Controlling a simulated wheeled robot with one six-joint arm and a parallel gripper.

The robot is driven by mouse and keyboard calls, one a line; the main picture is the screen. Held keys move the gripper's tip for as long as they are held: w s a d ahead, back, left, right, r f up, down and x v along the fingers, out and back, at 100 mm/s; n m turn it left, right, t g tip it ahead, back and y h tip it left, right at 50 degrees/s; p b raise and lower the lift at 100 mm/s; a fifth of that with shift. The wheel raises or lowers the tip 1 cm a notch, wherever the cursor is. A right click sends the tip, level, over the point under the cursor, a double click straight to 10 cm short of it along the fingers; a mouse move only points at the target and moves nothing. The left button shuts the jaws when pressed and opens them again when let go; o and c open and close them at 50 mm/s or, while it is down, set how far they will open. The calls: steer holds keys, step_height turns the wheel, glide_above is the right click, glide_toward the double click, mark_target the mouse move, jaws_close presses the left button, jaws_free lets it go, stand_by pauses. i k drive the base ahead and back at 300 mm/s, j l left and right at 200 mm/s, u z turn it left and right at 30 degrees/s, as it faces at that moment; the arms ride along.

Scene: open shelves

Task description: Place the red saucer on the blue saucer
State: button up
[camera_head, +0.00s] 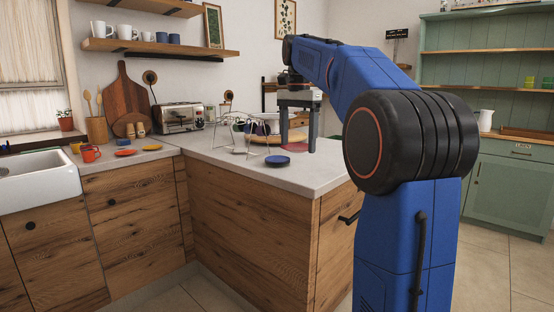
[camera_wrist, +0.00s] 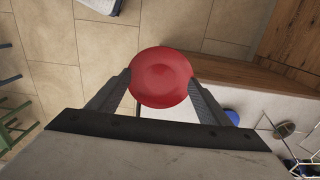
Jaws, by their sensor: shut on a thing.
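The red saucer (camera_wrist: 161,77) is between the fingertips of my gripper (camera_wrist: 165,82), seen nearly face-on in the wrist view. My gripper (camera_head: 297,142) is shut on it and points down at the counter's right end in the head view.
A wire rack (camera_head: 238,137) stands on the counter left of the gripper. The counter around the blue saucer's front is clear.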

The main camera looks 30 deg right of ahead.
mark_target(278, 160)
steer(key=i+l, duration=0.2)
steer(key=i, duration=0.25)
steer(key=i+l, duration=0.2)
steer(key=i, duration=0.25)
